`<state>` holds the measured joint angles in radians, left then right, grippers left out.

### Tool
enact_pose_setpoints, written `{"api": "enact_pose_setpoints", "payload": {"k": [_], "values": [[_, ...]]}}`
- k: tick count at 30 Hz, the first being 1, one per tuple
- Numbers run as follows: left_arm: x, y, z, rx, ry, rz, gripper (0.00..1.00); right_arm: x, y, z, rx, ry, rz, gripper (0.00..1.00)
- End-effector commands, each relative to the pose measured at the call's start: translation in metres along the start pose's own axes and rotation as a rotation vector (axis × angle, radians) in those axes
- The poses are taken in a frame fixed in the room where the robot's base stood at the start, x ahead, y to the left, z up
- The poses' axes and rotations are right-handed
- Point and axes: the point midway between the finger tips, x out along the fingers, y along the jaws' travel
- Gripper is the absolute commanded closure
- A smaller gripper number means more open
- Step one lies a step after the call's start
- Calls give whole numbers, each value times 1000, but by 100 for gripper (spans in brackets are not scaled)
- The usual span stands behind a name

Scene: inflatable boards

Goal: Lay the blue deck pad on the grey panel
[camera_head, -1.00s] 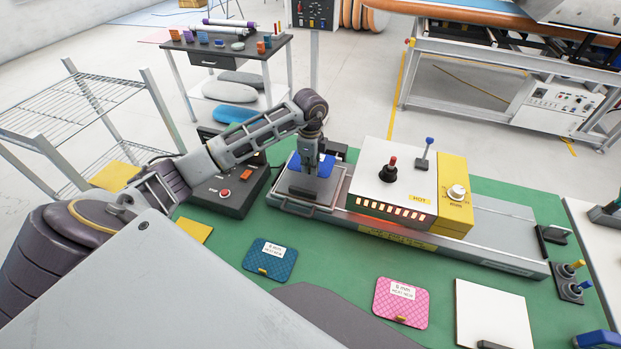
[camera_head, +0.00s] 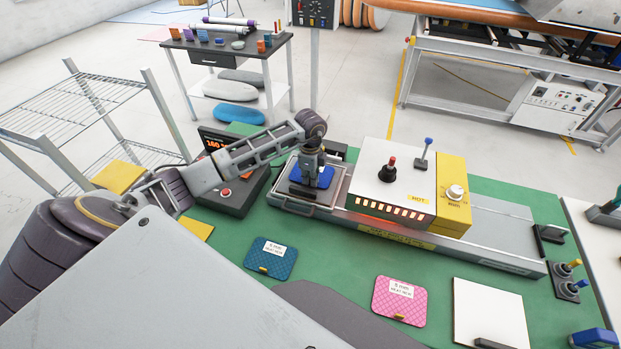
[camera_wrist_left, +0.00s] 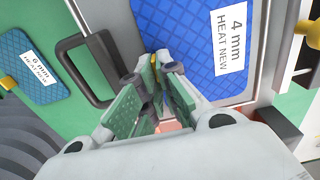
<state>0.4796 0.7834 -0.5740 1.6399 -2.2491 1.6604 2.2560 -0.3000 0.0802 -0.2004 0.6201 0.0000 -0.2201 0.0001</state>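The blue deck pad (camera_head: 326,179) lies over the tray at the left end of the heater unit. In the left wrist view the pad (camera_wrist_left: 190,35) carries a white "4 mm" label. The grey panel (camera_head: 301,193) shows only as a dark strip at the pad's near edge; the rest is hidden. My left gripper (camera_head: 311,184) points down at the pad. In the left wrist view its fingertips (camera_wrist_left: 157,70) close around a small yellow tab at the pad's edge. Whether the pad rests fully flat on the panel is hard to tell. My right gripper is out of view.
A teal pad (camera_head: 270,258), a pink pad (camera_head: 399,301) and a white plate (camera_head: 492,312) lie on the green table. The white and yellow heater (camera_head: 400,185) stands right of the tray. A control box (camera_head: 226,190) stands left of it.

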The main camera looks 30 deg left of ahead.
Motion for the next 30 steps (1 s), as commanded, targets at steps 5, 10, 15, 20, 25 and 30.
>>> {"api": "enact_pose_setpoints", "payload": {"k": [5,10,15,20,25,30], "values": [[4,0,0,1,0,0,100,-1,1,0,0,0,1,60],[4,0,0,1,0,0,100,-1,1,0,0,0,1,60],[7,0,0,0,0,0,100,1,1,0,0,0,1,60],[7,0,0,0,0,0,76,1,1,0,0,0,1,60],[6,0,0,0,0,0,73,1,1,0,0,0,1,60],[6,0,0,0,0,0,73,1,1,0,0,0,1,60]]}}
